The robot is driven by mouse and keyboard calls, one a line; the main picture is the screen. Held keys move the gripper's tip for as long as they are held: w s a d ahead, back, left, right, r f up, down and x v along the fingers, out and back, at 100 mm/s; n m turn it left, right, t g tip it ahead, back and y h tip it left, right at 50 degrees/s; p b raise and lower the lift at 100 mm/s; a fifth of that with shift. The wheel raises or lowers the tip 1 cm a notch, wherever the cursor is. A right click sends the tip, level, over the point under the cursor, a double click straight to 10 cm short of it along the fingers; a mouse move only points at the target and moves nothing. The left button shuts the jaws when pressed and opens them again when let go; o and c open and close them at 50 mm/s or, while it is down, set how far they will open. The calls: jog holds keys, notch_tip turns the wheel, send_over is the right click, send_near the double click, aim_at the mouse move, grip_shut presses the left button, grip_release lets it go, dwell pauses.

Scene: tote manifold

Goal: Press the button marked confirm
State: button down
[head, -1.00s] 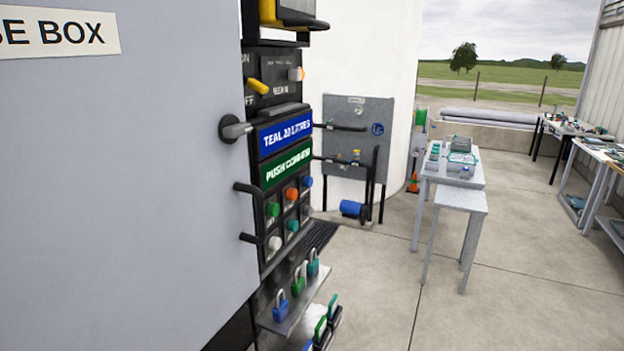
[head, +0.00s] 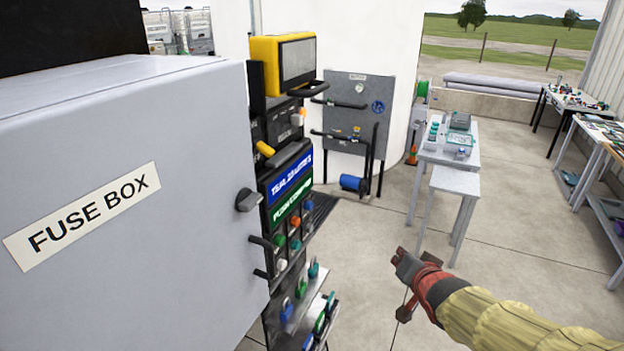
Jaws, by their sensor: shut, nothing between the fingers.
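The control panel (head: 262,190) stands edge-on beside the fuse box, seen at a steep angle. Its small push buttons sit in rows low on it: a green button (head: 279,241), an orange button (head: 295,220), a blue button (head: 308,207), a teal button (head: 296,244) and a white button (head: 281,265). Their markings are too small to read, so I cannot tell which is marked confirm. A blue sign (head: 291,178) and a green sign (head: 292,200) are above them. My gripper (head: 400,258) is shut and empty, in open air to the right of the panel, apart from it.
The large grey fuse box (head: 120,255) fills the left. Black handles (head: 262,244) stick out beside the buttons. Padlocks (head: 301,288) stand on a shelf below. A yellow-framed screen (head: 283,62) tops the panel. A grey table (head: 446,150) stands beyond; the floor between is clear.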

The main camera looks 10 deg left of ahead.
aim_at(311, 206)
jog(key=w+a+r+m+t+y+p, duration=0.1)
jog(key=w+a+r+y+p, duration=0.4)
jog(key=a+p, duration=0.5)
jog(key=shift+w+a+r+m+t+y, duration=0.15)
jog(key=shift+w+r+m+t+y, duration=0.3)
jog(key=shift+w, duration=0.55)
jog(key=shift+r, duration=0.15)
jog(key=w+a+b, duration=0.2)
jog(key=w+a, duration=0.1)
jog(key=a, duration=0.5)
jog(key=shift+a, duration=0.2)
jog(key=shift+w+a+b, duration=0.15)
jog(key=shift+a+b, duration=0.15)
jog(key=shift+b, duration=0.15)
